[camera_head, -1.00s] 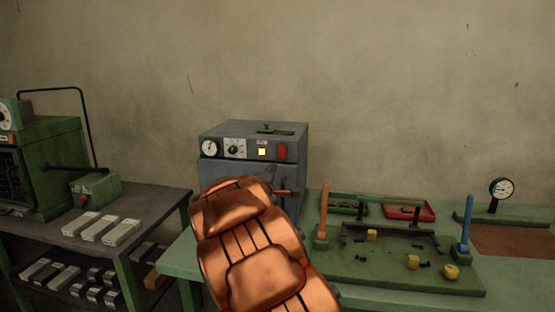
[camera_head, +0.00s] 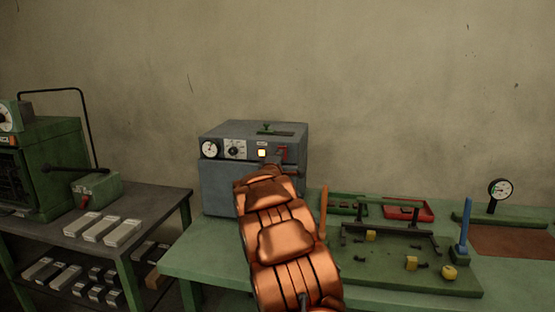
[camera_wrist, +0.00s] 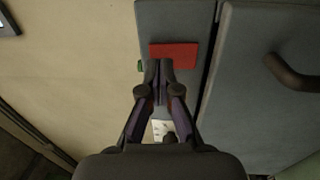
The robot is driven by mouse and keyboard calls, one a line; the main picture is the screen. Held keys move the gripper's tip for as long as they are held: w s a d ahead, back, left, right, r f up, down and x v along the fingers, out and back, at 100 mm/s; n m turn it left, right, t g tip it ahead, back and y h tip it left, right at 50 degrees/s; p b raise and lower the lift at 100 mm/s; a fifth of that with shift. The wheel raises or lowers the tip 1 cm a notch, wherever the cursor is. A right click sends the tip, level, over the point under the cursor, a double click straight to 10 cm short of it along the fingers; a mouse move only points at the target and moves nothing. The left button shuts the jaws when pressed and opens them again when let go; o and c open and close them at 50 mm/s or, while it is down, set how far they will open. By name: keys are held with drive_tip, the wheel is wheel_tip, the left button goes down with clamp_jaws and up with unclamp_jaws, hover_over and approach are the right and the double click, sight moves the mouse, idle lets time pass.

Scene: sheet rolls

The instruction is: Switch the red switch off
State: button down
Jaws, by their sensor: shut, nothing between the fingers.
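The red switch (camera_head: 283,150) is on the right of the front panel of a grey box-shaped machine (camera_head: 215,185). My arm and gripper partly cover it in the head view. In the wrist view the red switch (camera_wrist: 174,55) shows as a red rectangle just beyond my fingertips. My gripper (camera_wrist: 159,68) is shut and empty, its tips at the near edge of the switch in the picture. I cannot tell whether they touch it.
Two dials (camera_head: 235,149) are on the panel's left, and a dark handle (camera_wrist: 290,72) stands out from the machine's door. Right on the green bench are an orange post (camera_head: 323,212), a red tray (camera_head: 420,211) and a blue post (camera_head: 465,230). Metal blocks (camera_head: 110,230) lie on the left table.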

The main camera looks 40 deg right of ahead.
drive_tip(key=shift+x, duration=0.85)
drive_tip(key=shift+r+p, duration=0.2)
drive_tip(key=shift+p, duration=0.45)
drive_tip(key=shift+w+d+r+p, duration=0.15)
drive_tip(key=shift+p, duration=0.9)
drive_tip(key=shift+f, duration=0.3)
drive_tip(key=r+v, duration=0.3)
drive_tip(key=v, duration=1)
drive_tip(key=shift+s+a, duration=0.25)
drive_tip(key=shift+a, duration=0.15)
